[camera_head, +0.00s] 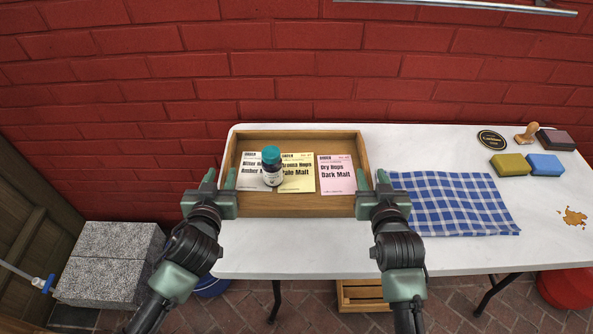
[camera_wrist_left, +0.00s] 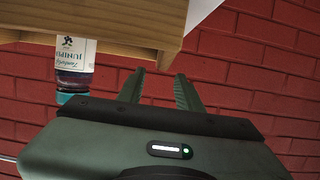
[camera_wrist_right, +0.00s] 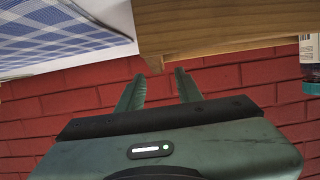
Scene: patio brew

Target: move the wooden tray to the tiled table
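The wooden tray (camera_head: 300,205) lies on a white table and holds several paper cards and a small bottle with a teal cap (camera_head: 272,166). My left gripper (camera_head: 219,178) is at the tray's left wall, and my right gripper (camera_head: 373,178) is at its right wall. Both have their fingers apart. In the left wrist view, the left fingers (camera_wrist_left: 160,78) are near the tray's corner (camera_wrist_left: 130,47). In the right wrist view, the right fingers (camera_wrist_right: 160,78) are near a tray corner (camera_wrist_right: 190,28). Contact cannot be told. No tiled table is in view.
A blue checked cloth (camera_head: 450,200) lies right of the tray, close to my right gripper. Sponges (camera_head: 545,165), a stamp (camera_head: 527,132) and a brown spill (camera_head: 573,216) are farther right on the white table (camera_head: 290,260). A brick wall (camera_head: 200,70) stands behind.

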